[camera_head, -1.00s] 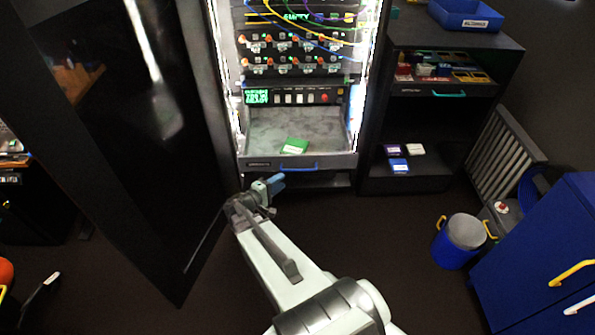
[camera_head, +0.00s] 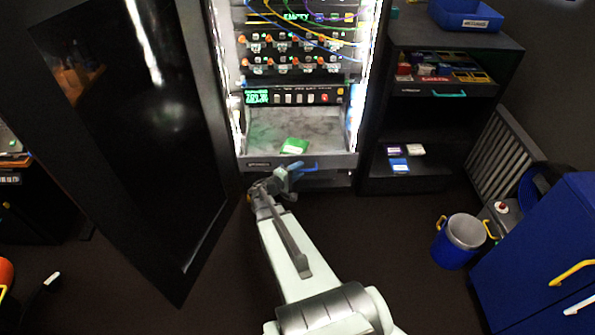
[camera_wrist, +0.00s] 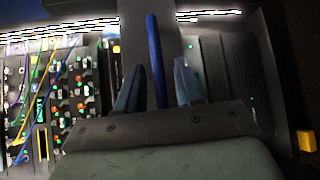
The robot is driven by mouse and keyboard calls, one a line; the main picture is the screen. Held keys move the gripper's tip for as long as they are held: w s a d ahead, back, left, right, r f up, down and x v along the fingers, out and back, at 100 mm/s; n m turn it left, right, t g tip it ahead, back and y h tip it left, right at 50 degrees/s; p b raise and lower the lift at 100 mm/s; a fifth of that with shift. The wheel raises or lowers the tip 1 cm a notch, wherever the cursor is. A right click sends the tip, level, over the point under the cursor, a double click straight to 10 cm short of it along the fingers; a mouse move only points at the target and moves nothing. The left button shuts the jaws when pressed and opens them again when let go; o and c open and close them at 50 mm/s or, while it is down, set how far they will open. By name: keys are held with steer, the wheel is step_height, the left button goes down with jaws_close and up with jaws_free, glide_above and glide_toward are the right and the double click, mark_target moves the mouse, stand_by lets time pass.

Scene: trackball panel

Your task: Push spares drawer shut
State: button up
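An open grey drawer (camera_head: 258,163) sticks out of the lit rack, with a blue handle (camera_head: 312,167) on its front and a green card (camera_head: 294,146) lying inside. Its label is too small to read, so I cannot confirm it is the spares drawer. My gripper (camera_head: 292,172) is at the front of this drawer, close to the handle and partly covering it. In the wrist view, the fingers (camera_wrist: 160,72) are apart with nothing held. The blue handle (camera_wrist: 153,45) appears in line with the gap between them; I cannot tell whether they touch it.
A black door (camera_head: 130,130) stands open left of the rack. A dark cabinet (camera_head: 450,110) on the right has another open drawer with a teal handle (camera_head: 449,95) and coloured boxes. A blue bin (camera_head: 459,240) stands on the floor; the floor before the rack is otherwise clear.

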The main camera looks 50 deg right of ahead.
steer(key=shift+c, duration=0.5)
jaws_close()
